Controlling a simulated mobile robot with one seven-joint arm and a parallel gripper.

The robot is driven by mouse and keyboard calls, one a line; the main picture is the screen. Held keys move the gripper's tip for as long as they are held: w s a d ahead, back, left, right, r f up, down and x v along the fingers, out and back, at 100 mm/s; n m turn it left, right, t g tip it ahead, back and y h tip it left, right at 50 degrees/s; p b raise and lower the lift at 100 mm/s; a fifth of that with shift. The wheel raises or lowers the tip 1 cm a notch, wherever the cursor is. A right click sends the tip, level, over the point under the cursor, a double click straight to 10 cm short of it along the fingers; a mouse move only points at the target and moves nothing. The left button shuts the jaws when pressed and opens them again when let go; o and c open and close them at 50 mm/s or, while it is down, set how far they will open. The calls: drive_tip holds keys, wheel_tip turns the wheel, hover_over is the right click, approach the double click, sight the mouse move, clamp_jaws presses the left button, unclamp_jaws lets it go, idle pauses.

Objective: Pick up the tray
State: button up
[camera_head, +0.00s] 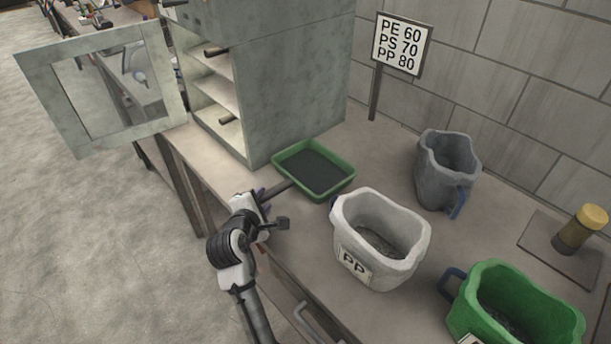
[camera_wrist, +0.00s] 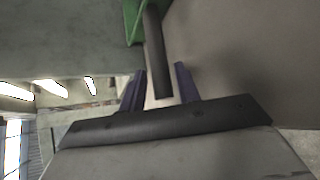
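The tray (camera_head: 330,187) is green-rimmed with a dark inside. It sits on the bench beside the grey cabinet. A dark handle (camera_head: 278,189) sticks out from its left side toward my gripper. In the wrist view, a green part of the tray (camera_wrist: 131,18) shows at the top, and the handle (camera_wrist: 158,60) runs down from it. My gripper (camera_head: 262,197) is at the bench's front edge by the handle's end. In the wrist view, my gripper's two purple fingers (camera_wrist: 161,80) are apart, with the handle's end between them. Gaps show on both sides of the handle.
The grey cabinet (camera_head: 300,80) has shelves with dark handles; its door (camera_head: 65,105) is swung open left. A white PP bin (camera_head: 375,262), grey bin (camera_head: 430,185) and green bin (camera_head: 570,325) stand right of the tray. A sign (camera_head: 402,44) stands behind.

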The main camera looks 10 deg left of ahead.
clamp_jaws()
drive_tip(key=shift+r, duration=0.2)
